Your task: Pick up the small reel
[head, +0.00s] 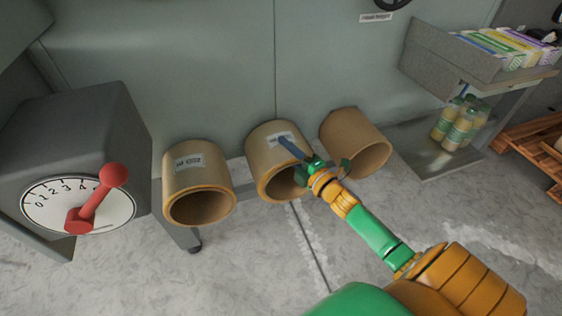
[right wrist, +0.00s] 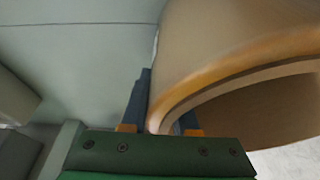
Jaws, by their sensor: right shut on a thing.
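In the right wrist view my right gripper (right wrist: 161,112) is shut on the wall of that reel (right wrist: 230,50), a finger on each side. The inner finger is mostly hidden. My left gripper is not in view.
A grey box with a numbered dial (head: 60,208) and red lever (head: 100,195) stands at left. At right, a grey shelf (head: 440,50) holds coloured cartons, with several bottles (head: 458,124) below. A wooden pallet (head: 535,140) lies beyond. The floor in front is clear.

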